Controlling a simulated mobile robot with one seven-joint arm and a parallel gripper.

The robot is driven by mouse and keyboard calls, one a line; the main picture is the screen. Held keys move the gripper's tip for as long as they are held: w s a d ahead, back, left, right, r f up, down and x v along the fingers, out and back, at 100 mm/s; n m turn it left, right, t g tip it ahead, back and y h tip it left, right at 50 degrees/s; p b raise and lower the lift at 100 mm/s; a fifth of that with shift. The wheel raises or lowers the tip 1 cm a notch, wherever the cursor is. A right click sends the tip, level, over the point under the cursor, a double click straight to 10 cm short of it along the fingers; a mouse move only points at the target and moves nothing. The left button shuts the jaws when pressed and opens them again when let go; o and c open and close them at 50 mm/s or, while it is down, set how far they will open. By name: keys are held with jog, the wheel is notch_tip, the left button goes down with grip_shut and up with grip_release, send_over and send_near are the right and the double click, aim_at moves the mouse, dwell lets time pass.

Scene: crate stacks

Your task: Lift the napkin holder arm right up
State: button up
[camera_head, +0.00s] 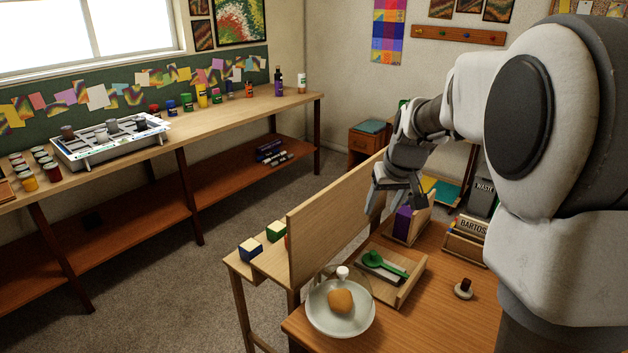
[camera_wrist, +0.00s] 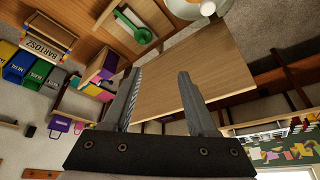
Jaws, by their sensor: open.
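A flat wooden tray (camera_head: 405,290) on the table holds a green piece with a round end and a long bar, lying low across a grey-white pad. I take the tray for the napkin holder and the green piece (camera_head: 388,264) for its arm. In the wrist view the green piece (camera_wrist: 142,36) shows at the top, beyond my fingers. My gripper (camera_head: 394,200) is open and empty, above and behind the tray, near the wooden panel, and apart from the green piece. Its two fingers (camera_wrist: 160,85) spread wide in the wrist view.
An upright wooden panel (camera_head: 330,230) stands left of the tray. A plate (camera_head: 340,322) with a bun is in front. A wooden box (camera_head: 416,232) with a purple item stands behind, near my gripper. A small knobbed piece (camera_head: 463,290) and a name-labelled box (camera_head: 463,248) are right.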

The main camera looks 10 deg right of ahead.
jog(key=b, duration=0.1)
send_near(373, 252)
jog(key=b+x, duration=0.1)
jog(key=x, duration=0.7)
jog(key=shift+b, duration=0.3)
jog(key=shift+c, duration=0.2)
grip_shut()
dwell(0.7)
